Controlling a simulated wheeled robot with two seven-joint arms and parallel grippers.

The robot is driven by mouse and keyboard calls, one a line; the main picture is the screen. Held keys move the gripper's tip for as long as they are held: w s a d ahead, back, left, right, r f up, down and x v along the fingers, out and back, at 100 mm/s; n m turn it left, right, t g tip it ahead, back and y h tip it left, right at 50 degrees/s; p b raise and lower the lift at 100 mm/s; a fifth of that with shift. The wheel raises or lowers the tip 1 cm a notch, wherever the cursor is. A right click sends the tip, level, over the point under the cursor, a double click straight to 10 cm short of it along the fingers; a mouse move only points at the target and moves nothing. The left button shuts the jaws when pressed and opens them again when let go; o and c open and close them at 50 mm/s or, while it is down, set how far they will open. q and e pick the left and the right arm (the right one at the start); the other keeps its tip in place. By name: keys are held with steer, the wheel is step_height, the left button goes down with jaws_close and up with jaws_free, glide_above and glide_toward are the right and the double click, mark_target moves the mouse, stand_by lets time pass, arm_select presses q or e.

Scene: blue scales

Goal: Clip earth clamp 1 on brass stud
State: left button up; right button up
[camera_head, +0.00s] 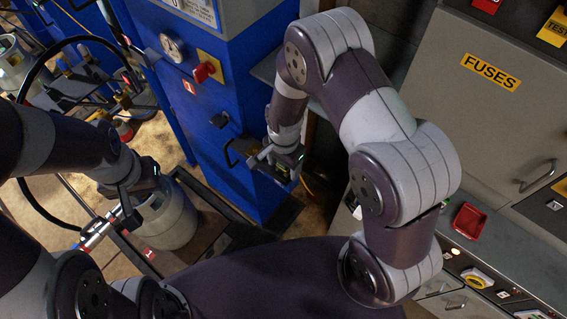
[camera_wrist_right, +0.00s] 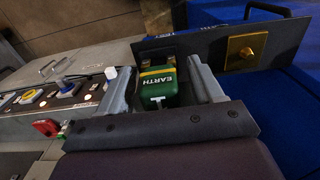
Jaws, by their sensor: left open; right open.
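The green earth clamp (camera_wrist_right: 158,88), marked EARTH, shows between the two fingers of my right gripper (camera_wrist_right: 162,84) in the right wrist view. My right gripper is open, with a finger on either side of the clamp. The brass stud (camera_wrist_right: 244,54), a square brass piece, is on a dark plate to the right of the clamp. In the head view my right gripper (camera_head: 280,163) is beside the blue cabinet; I cannot make out the stud there. My left gripper (camera_head: 122,205) is open at the left, close to a red and silver hose fitting (camera_head: 97,231).
The blue cabinet (camera_head: 235,115) carries a gauge (camera_head: 172,46) and a red knob (camera_head: 204,72). A grey cylinder (camera_head: 167,220) stands below my left gripper. A grey fuse cabinet (camera_head: 490,110) and a console with a red tray (camera_head: 468,220) are at the right.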

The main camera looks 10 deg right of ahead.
stand_by(0.5)
jaws_close()
steer(key=shift+r+p, duration=2.65)
steer(key=shift+r, duration=0.4)
